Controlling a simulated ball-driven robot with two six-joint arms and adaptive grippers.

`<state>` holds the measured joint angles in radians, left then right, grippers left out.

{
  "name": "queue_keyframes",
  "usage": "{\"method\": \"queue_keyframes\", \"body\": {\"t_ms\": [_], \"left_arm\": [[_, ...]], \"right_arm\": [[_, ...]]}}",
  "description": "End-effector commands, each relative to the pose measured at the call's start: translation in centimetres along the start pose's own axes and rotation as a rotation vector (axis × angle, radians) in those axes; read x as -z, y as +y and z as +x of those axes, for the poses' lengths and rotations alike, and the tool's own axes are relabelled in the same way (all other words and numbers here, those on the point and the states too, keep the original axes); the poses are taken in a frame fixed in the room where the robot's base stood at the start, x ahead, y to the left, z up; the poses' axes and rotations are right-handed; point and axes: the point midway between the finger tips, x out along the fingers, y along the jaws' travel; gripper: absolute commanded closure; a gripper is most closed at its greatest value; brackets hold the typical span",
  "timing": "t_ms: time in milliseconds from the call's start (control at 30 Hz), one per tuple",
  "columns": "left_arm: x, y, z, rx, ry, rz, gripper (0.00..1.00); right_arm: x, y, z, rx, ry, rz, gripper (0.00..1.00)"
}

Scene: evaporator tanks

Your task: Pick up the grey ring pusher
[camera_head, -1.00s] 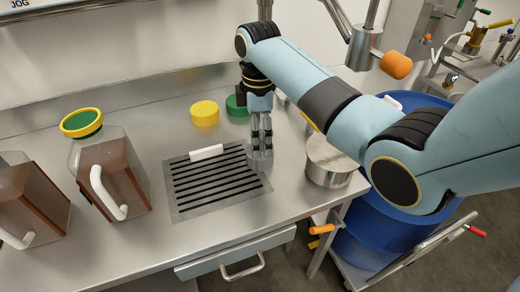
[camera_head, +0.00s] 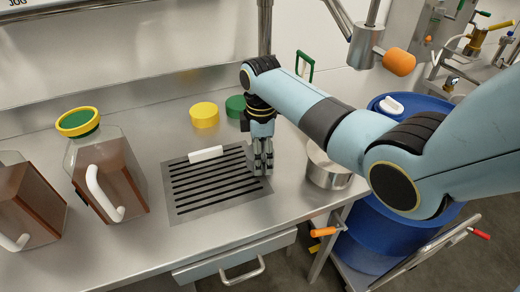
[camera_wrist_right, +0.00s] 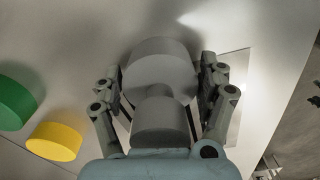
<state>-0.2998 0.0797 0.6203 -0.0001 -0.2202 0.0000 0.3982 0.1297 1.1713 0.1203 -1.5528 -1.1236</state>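The grey ring pusher (camera_wrist_right: 160,62) is a wide grey disc with a narrow neck and a smaller round top. In the right wrist view it stands between the fingers of my right gripper (camera_wrist_right: 160,100), which are spread on either side of its upper part. I see no clear grip on it. In the head view my right gripper (camera_head: 262,160) points down at the right edge of the slotted drain plate (camera_head: 190,207), and its fingers largely hide the pusher. My left gripper is not in view.
A yellow lid (camera_head: 204,115) and a green lid (camera_head: 235,106) lie behind the drain plate. A steel pot (camera_head: 325,170) stands close to the right of my gripper. Brown-filled jugs (camera_head: 115,175) stand at the left. A blue drum (camera_head: 370,235) is beyond the counter's right edge.

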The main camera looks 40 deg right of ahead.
Motion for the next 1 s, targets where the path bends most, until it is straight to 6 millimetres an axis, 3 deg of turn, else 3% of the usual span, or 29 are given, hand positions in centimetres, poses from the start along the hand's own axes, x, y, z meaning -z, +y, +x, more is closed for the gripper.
{"method": "queue_keyframes", "body": {"t_ms": [33,300,667,867,1000], "left_arm": [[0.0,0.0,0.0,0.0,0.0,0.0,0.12],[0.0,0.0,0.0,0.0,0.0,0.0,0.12],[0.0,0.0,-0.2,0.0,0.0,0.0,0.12],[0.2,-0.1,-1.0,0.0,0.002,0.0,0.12],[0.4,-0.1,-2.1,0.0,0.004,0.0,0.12]], "right_arm": [[0.0,0.0,0.0,0.0,0.0,0.0,0.34],[0.0,0.0,0.0,0.0,0.0,0.0,0.67],[0.0,0.1,-0.8,-0.002,0.001,0.0,0.68],[0.1,0.1,-4.1,-0.004,0.002,-0.001,0.68],[-1.5,-2.4,-6.0,-0.001,-0.001,-0.001,0.68]]}}
